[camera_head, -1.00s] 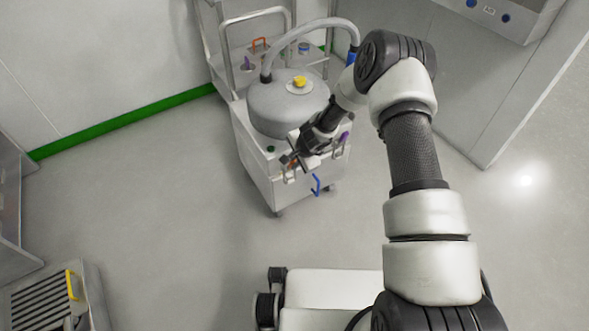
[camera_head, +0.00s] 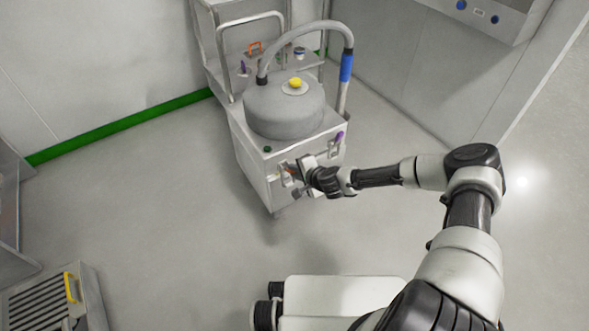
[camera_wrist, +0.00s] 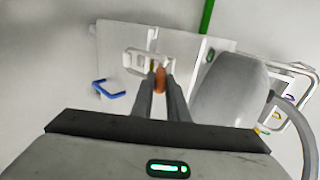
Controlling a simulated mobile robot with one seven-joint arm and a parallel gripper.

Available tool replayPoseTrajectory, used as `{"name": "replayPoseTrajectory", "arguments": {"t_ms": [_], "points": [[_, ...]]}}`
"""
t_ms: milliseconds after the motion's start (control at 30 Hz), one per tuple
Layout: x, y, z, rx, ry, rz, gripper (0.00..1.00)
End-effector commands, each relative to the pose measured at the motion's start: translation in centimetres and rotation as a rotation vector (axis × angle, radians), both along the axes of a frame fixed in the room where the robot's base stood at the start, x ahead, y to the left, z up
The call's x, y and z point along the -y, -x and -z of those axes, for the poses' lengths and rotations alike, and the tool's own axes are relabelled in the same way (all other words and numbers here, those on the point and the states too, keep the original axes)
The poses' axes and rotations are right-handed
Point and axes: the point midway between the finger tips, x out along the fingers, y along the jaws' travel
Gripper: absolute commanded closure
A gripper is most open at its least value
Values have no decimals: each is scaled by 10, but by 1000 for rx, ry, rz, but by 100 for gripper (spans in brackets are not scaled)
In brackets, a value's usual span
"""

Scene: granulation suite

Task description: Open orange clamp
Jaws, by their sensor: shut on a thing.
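The orange clamp (camera_wrist: 159,79) shows in the wrist view as a small orange lever between my fingertips, in front of a pale metal bracket on the cart's face. My gripper (camera_wrist: 160,86) is shut on it. In the head view my gripper (camera_head: 292,176) is at the cart's upper front face. Only a small bit of orange shows there, and my fingers and wrist hide most of the clamp.
The white cart (camera_head: 258,172) carries a grey vacuum drum (camera_head: 285,110) with a yellow knob (camera_head: 296,82) and a hose. A blue handle (camera_wrist: 108,91) lies left of my fingers in the wrist view. Open floor surrounds the cart's front.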

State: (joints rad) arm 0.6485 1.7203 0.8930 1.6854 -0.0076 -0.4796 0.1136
Motion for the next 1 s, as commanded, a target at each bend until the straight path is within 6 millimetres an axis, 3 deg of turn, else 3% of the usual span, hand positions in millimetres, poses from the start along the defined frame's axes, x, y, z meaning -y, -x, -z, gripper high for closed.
{"name": "replayPoseTrajectory", "arguments": {"t_ms": [500,533,633,1000], "points": [[0,-1,0,19,-10,0,100],[-1,-1,0,18,-10,-1,83],[0,-1,0,18,-10,-1,67],[2,3,-3,16,-8,-1,67]]}}
